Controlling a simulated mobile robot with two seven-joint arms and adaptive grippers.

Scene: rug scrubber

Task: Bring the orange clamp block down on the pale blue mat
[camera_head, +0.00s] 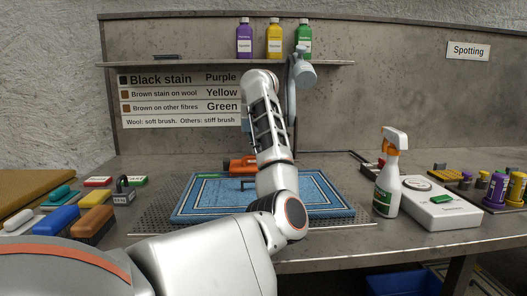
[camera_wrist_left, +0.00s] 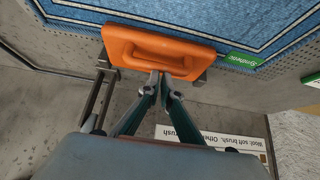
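The orange clamp block (camera_head: 238,165) is at the back edge of the blue mat (camera_head: 205,197) in the head view, partly hidden by my left forearm. In the left wrist view the block (camera_wrist_left: 150,52) overlaps the border of the mat (camera_wrist_left: 195,14). My left gripper (camera_wrist_left: 160,80) has its fingers close together at the block's near edge, shut on it. In the head view the gripper is hidden behind my arm. I cannot tell whether the block touches the mat or hangs just above it. My right gripper is not in view.
The mat lies on a perforated metal plate (camera_head: 150,222). Brushes, including a blue one (camera_head: 57,219), and a padlock stand at left. A spray bottle (camera_head: 387,175) and white case (camera_head: 440,208) stand at right. Bottles line the shelf (camera_head: 160,64) behind.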

